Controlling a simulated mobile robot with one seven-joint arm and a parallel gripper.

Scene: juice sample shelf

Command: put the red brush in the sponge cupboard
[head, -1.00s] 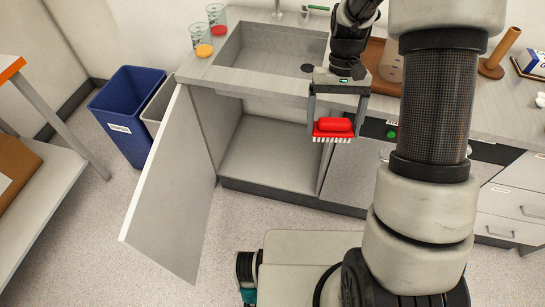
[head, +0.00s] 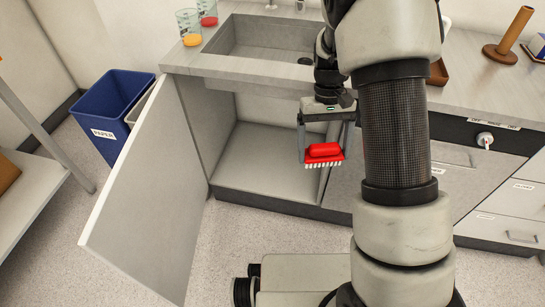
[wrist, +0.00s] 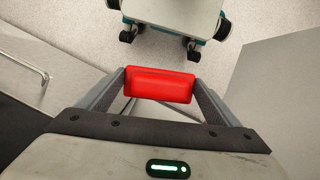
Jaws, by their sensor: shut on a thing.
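The red brush (head: 324,150) has a red block-shaped back and white bristles that point down. My gripper (head: 324,158) is shut on it, with one finger at each end. The brush hangs in front of the right part of the open cupboard (head: 262,170) under the sink, above the floor. In the wrist view the brush's red back (wrist: 160,85) shows between the two fingers; its bristles are hidden there. The cupboard's grey door (head: 150,190) stands wide open to the left. The cupboard floor that shows is bare; I cannot see a sponge.
The sink (head: 265,40) is in the counter above the cupboard. Two beakers (head: 190,28) stand at the counter's left end. A blue paper bin (head: 108,112) stands left of the door. Closed drawers (head: 510,200) are on the right.

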